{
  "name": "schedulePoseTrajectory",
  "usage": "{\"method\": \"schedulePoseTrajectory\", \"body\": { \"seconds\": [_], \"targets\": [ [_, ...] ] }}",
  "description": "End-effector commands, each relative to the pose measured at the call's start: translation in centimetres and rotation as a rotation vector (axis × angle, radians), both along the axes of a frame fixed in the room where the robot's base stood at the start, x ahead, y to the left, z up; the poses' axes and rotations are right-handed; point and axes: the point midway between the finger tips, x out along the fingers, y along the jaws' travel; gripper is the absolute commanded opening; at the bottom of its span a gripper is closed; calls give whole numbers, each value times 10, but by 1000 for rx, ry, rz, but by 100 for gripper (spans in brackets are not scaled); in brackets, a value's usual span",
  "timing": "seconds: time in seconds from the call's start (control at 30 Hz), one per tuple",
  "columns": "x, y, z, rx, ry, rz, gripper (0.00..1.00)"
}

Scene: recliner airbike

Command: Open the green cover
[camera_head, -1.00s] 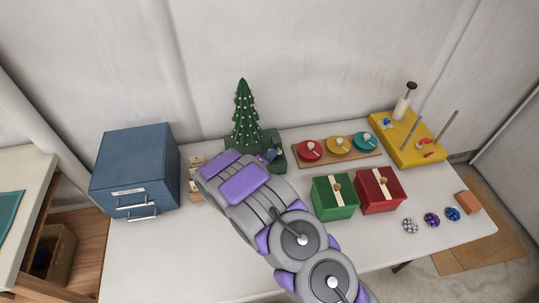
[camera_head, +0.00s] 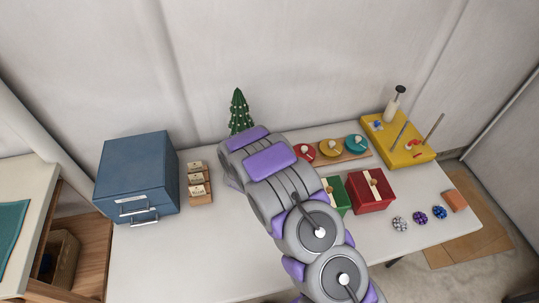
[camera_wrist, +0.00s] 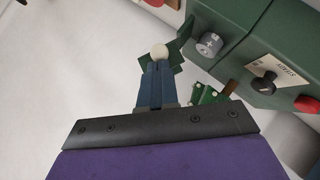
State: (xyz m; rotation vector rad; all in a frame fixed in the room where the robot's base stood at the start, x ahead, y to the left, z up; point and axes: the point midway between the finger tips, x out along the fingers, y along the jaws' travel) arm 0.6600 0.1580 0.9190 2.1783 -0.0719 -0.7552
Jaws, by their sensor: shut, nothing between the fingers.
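A dark green box (camera_wrist: 255,40) fills the upper right of the wrist view. A thin green flap (camera_wrist: 183,38), which looks like the green cover, stands out from its left side, with a white ball knob (camera_wrist: 160,51) beside it. A grey battery end marked with a plus (camera_wrist: 209,44) shows in the box next to the flap. My gripper (camera_wrist: 157,68) has its blue fingers together and empty, their tips just below the white knob; I cannot tell whether they touch it. In the head view my arm hides the box and gripper; the tree (camera_head: 238,112) shows above the arm.
The box carries a black dial (camera_wrist: 263,83) and a red button (camera_wrist: 307,104). In the head view, a blue cabinet (camera_head: 137,170) and wooden card holder (camera_head: 199,184) stand left. Green (camera_head: 338,193) and red boxes (camera_head: 370,190) stand right. The front left table is clear.

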Motion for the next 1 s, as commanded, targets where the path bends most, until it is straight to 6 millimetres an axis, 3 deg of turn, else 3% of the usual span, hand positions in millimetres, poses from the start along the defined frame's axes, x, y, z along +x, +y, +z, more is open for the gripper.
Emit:
{"method": "schedulePoseTrajectory", "body": {
  "seconds": [0.13,1.0],
  "targets": [
    [2,-8,3,82,25,-3,0],
    [4,-14,3,76,21,0,0]
  ]
}}
